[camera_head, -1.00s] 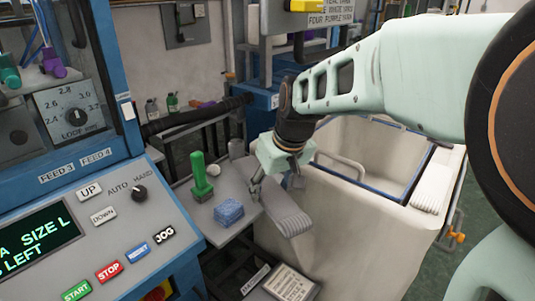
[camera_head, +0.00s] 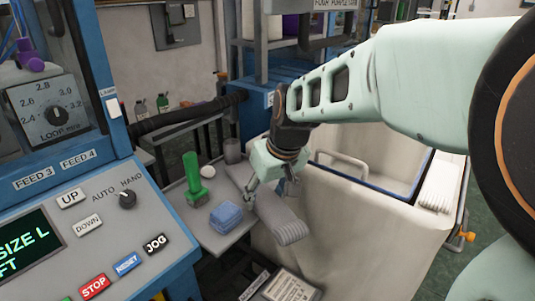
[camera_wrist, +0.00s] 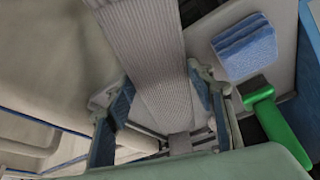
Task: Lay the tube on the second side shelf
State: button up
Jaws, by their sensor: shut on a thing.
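The tube is a pale grey ribbed knitted piece (camera_head: 283,222), folded flat. My gripper (camera_head: 268,189) points down over the side shelf and is shut on the tube near its far end. In the wrist view, the tube (camera_wrist: 155,60) runs between the two blue-padded fingers (camera_wrist: 163,100). The grey side shelf (camera_head: 215,240) lies left of and beneath the tube. I cannot tell whether the tube touches the shelf or hangs just above it. The tube's far end is partly hidden by my gripper.
The control panel (camera_head: 90,235) is left.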

jog(key=shift+f, duration=0.15)
jog(key=o, duration=0.5)
jog(key=shift+f, duration=0.1)
jog(key=o, duration=0.4)
